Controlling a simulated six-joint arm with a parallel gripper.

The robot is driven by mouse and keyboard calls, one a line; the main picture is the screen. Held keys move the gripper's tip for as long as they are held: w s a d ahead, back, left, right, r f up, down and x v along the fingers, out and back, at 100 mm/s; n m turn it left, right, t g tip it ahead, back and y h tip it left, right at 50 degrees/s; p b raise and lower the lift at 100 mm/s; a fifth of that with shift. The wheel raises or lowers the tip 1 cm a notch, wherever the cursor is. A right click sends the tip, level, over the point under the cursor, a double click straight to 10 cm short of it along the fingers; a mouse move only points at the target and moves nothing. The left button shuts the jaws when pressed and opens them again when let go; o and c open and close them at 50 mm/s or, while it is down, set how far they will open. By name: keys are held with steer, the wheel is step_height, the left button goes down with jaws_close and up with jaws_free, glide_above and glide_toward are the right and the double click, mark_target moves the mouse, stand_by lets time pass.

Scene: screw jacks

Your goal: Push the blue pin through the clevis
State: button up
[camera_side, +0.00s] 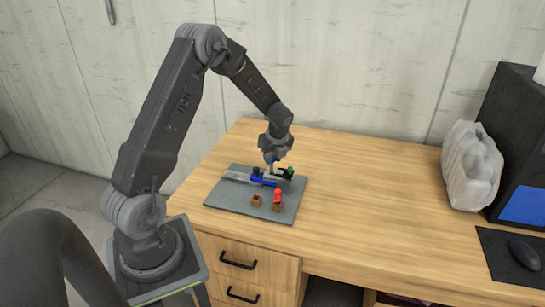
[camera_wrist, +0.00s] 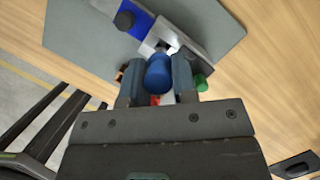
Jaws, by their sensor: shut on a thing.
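The blue pin (camera_wrist: 158,73) stands between the two fingers of my gripper (camera_wrist: 158,82) in the wrist view, its round blue head toward the camera. My gripper is shut on it. In the side view my gripper (camera_side: 271,158) points down over the grey board, with a bit of blue at its tip. A pale forked metal part (camera_wrist: 165,36), which looks like the clevis, lies just beyond the pin in the wrist view. The pin's lower end is hidden, so I cannot tell whether it is in the clevis hole.
A blue block (camera_side: 262,181) with a black knob lies on the grey board (camera_side: 228,200). A green-topped piece (camera_side: 291,172) is right of my gripper. A red-topped piece (camera_side: 277,195) and a brown holder (camera_side: 257,201) stand in front.

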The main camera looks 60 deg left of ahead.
steer(key=shift+f, duration=1.8)
steer(key=o, duration=1)
steer(key=shift+w, duration=0.1)
steer(key=v, duration=1.4)
steer(key=shift+s, duration=0.2)
